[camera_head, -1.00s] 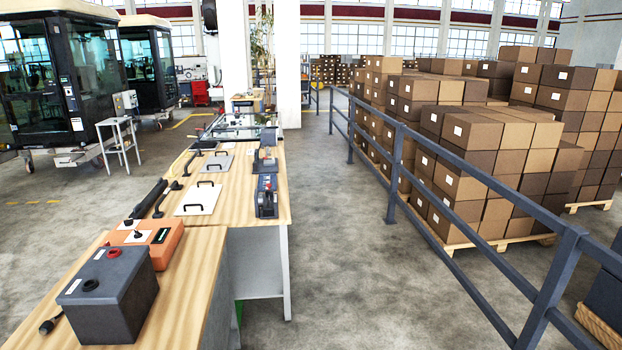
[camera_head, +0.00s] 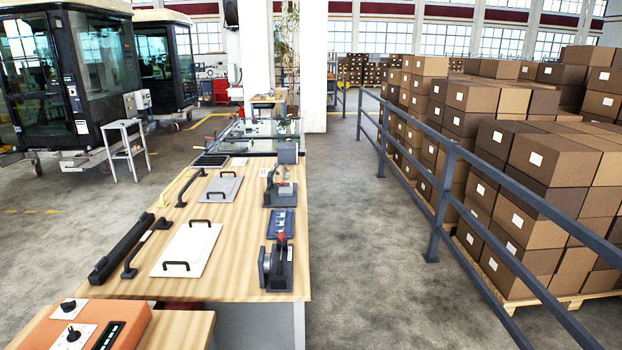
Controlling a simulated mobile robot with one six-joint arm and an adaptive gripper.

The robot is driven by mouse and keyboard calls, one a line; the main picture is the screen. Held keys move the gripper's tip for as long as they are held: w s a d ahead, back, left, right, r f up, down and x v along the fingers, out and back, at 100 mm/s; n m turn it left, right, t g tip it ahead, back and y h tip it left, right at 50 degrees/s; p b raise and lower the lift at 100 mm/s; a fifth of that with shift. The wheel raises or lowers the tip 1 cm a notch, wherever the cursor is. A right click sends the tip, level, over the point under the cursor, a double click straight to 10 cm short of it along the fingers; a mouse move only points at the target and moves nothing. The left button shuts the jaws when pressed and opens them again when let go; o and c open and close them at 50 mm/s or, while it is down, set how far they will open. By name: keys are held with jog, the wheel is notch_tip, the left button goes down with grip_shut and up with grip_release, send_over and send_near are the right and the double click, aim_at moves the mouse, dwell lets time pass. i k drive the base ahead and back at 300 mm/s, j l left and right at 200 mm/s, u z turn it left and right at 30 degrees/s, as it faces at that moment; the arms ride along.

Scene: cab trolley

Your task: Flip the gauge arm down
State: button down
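The gauge arm cannot be told apart for certain. Two small dark devices stand along the right side of the wooden workbench (camera_head: 232,262). The nearer device (camera_head: 276,268) has a dark base, a round part on its left and a red-tipped upright piece. The farther device (camera_head: 280,188) has a dark base and a grey upper part with a reddish piece. Which of them carries the gauge arm is too small to tell. My gripper is not in view.
White and grey panels with black handles (camera_head: 187,250) and black bars (camera_head: 121,248) lie on the bench. An orange control box (camera_head: 130,322) is at the near left. A grey railing (camera_head: 447,190) runs right of the bench, with stacked cartons beyond. Bare floor lies between bench and railing.

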aim_at(276, 165)
jog(key=i+l+z, duration=0.15)
jog(key=i+z, duration=0.2)
jog(key=i, duration=0.7)
jog(key=i+j+z, duration=0.1)
jog(key=i+z, duration=0.25)
jog(key=i, duration=0.65)
jog(key=i+j+u, duration=0.2)
jog(key=i+u, duration=0.3)
jog(key=i, duration=0.15)
jog(key=i+u, duration=0.5)
jog(key=i+l+u, duration=0.45)
jog(key=i, duration=0.25)
jog(key=i+j+u, duration=0.5)
jog(key=i, duration=0.1)
